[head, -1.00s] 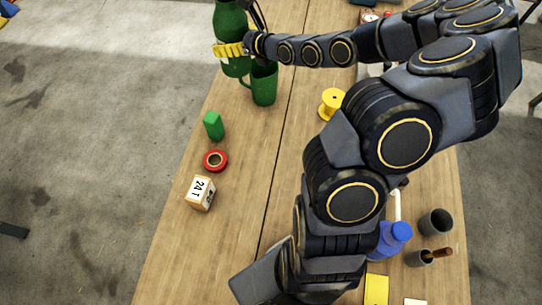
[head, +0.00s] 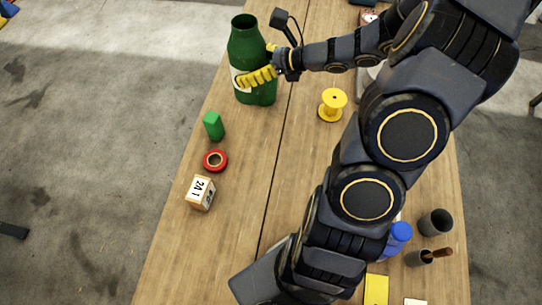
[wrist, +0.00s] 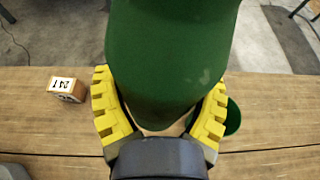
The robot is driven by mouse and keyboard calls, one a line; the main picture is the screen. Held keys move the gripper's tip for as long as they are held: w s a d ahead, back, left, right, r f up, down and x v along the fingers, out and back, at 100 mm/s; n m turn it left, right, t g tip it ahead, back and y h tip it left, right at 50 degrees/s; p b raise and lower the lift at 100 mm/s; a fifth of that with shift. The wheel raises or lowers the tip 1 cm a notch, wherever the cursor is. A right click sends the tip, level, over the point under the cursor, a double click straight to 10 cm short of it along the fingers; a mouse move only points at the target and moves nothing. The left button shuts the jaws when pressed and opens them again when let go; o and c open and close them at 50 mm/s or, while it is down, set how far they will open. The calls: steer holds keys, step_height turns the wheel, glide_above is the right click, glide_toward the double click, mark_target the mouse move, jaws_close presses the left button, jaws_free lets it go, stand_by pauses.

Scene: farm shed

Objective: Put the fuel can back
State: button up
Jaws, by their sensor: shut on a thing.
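My gripper (head: 257,77) is shut on a tall green bottle-shaped container (head: 245,45) with an open mouth and a pale label. No other thing in view is plainly a fuel can. The container is upright in the head view, over the far left part of the wooden table. In the wrist view the green container (wrist: 165,50) fills the space between the yellow fingers (wrist: 160,115). Whether its base touches the table is hard to tell. A green mug (wrist: 233,118) is right beside it in the wrist view and mostly hidden behind it in the head view.
On the table (head: 170,250) are a green block (head: 213,126), a red ring (head: 215,160), a white-faced box (head: 200,193) and a yellow spool (head: 332,105). A blue bottle (head: 400,233) and dark cups (head: 436,222) stand at the near right. The left near tabletop is clear.

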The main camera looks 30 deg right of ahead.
steer(key=s+f+n+g+y, duration=0.3)
steer(key=s, duration=0.7)
steer(key=shift+h, duration=0.3)
steer(key=shift+w+a+f, duration=0.1)
steer(key=shift+a+f, duration=0.05)
steer(key=shift+f, duration=2.05)
steer(key=shift+w+a+f, duration=0.1)
steer(key=shift+a+f, duration=0.05)
steer(key=shift+f, duration=2.1)
steer(key=shift+w+a+f, duration=0.1)
steer(key=shift+a+f, duration=0.05)
steer(key=shift+f, duration=2.05)
steer(key=shift+f, duration=0.1)
steer(key=o, duration=1.1)
steer(key=shift+c, duration=0.2)
